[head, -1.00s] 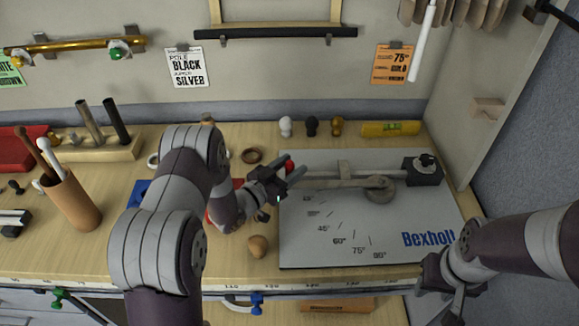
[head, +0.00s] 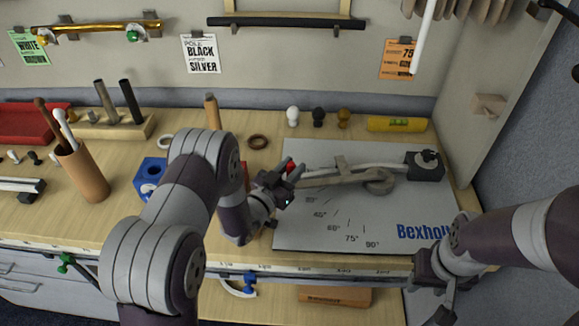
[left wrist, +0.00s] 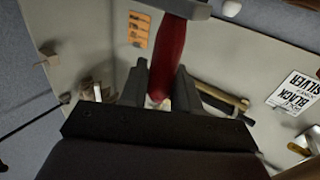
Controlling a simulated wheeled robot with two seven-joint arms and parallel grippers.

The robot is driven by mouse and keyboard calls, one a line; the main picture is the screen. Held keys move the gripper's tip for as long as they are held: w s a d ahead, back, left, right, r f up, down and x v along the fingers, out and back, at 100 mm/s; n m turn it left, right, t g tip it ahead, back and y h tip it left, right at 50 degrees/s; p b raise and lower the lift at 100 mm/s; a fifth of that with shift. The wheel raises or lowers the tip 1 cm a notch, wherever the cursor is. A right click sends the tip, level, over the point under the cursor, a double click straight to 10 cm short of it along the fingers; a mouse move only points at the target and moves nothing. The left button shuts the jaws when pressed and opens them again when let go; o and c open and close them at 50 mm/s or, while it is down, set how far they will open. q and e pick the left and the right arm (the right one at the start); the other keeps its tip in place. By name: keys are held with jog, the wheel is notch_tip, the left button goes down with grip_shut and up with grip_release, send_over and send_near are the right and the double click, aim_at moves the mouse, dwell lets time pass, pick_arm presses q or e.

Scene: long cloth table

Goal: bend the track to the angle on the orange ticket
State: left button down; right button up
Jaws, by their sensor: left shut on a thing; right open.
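The bending board (head: 300,235) lies flat on the table, with printed angle marks up to 90° along its front part. A pale track strip (head: 392,166) runs left from the black clamp block (head: 425,165) past the round pivot (head: 379,182). A grey lever (head: 335,181) reaches left from the pivot to a red handle (head: 291,166). My left gripper (head: 284,182) is shut on the red handle, which stands between its fingers in the left wrist view (left wrist: 172,55). The orange ticket (head: 398,60) on the wall reads 75. My right gripper (head: 442,305) is open and empty at the front right.
Three small knobs (head: 318,117) and a yellow level (head: 397,124) stand behind the board. A blue block (head: 150,173), a brown cup with sticks (head: 82,172) and a wooden rack (head: 112,125) are to the left. A side wall (head: 480,100) bounds the right.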

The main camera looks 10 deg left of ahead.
pick_arm(q)
jog(key=shift+s+d, duration=0.25)
jog(key=shift+s, duration=0.25)
jog(key=c, duration=0.9)
grip_release()
jog(key=shift+c, duration=0.2)
jog(key=shift+w+a+f, duration=0.1)
jog(key=shift+w+f, duration=0.05)
jog(key=shift+w, duration=0.15)
jog(key=shift+s+r, duration=0.1)
jog(key=shift+r, duration=0.15)
jog(key=r, duration=0.4)
jog(key=shift+d+b, duration=0.3)
jog(key=shift+d, duration=0.05)
jog(key=s+d+r+b, duration=0.1)
jog(key=s+d+r, duration=0.2)
jog(key=d+r, duration=0.3)
jog(key=d, duration=0.4)
jog(key=shift+s+d+r, duration=0.25)
pick_arm(e)
jog(key=shift+s+d+f, duration=0.1)
jog(key=shift+s+f, duration=0.15)
jog(key=shift+f, duration=0.6)
